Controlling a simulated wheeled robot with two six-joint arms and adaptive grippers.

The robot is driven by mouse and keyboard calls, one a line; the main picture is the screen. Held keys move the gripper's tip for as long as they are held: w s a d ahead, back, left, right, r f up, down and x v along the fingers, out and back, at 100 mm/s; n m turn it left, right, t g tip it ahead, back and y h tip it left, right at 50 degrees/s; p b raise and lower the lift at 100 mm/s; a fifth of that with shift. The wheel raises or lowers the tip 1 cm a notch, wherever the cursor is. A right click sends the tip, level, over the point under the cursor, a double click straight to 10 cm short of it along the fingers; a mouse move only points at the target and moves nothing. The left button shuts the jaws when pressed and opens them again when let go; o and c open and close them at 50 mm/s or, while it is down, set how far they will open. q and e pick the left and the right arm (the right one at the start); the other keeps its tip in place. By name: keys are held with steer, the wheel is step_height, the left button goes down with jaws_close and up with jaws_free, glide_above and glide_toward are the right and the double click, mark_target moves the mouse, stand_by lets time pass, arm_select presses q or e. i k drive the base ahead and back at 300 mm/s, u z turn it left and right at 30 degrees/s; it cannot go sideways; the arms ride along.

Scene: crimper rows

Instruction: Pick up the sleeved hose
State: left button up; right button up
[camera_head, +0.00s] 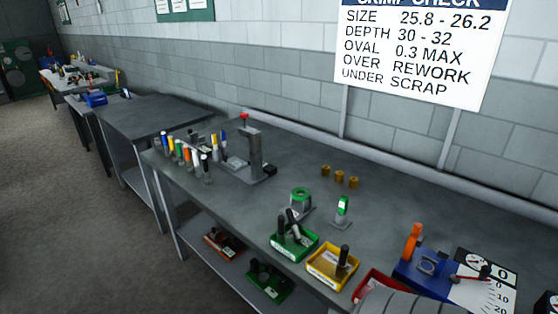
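No gripper of mine is in view. I cannot tell for certain which thing is the sleeved hose. Short dark hose-like pieces (292,222) stand tilted in a green tray (279,245) at the front edge of the near bench. Another dark piece (343,257) stands in the yellow tray (322,273) to its right. The pieces are too small to make out a sleeve on any of them.
The near bench (240,206) also bears a grey press stand (256,155), several colour-topped cylinders (187,154), three brass-coloured pieces (340,176), a green-topped fixture (301,197), a red tray (369,286) and a blue gauge device (432,262). The bench's back right is clear.

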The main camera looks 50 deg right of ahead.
mark_target(294, 227)
steer(key=i, duration=2.8)
steer(key=z, duration=2.85)
